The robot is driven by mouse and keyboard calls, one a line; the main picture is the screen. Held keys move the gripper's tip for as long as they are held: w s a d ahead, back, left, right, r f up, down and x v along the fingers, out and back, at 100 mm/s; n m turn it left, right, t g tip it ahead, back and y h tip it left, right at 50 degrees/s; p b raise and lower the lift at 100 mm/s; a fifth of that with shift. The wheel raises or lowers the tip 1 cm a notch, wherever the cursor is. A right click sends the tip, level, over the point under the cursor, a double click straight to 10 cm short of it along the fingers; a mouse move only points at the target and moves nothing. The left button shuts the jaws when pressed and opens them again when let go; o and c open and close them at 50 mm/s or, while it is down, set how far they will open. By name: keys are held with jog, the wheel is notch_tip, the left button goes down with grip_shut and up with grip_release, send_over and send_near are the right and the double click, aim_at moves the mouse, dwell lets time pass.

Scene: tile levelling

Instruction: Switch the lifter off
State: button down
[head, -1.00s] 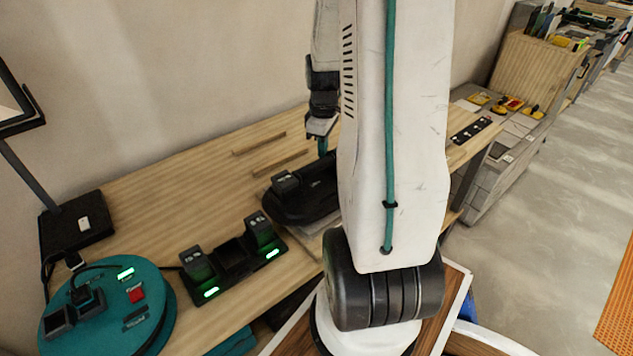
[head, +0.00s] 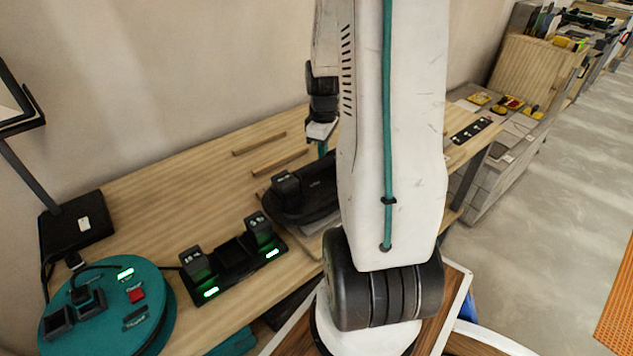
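A black, rounded device with a battery-like block on top (head: 296,205) sits on the wooden bench, partly hidden behind my arm. It looks like the lifter, but I cannot make out its switch. My gripper (head: 322,148) hangs over the far side of this device, pointing down, with a teal part at its lower end. My arm covers part of that area, so I cannot see whether the fingers touch the device or are open or shut.
A teal round unit (head: 150,310) with a red switch and a lit green lamp stands at the bench's left. A black charger (head: 232,262) with two batteries and green lights lies beside it. Wooden strips (head: 260,143) lie at the back. A lamp base (head: 75,225) stands far left.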

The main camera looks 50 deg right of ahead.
jog(key=shift+f, duration=0.25)
jog(key=shift+r, duration=3.5)
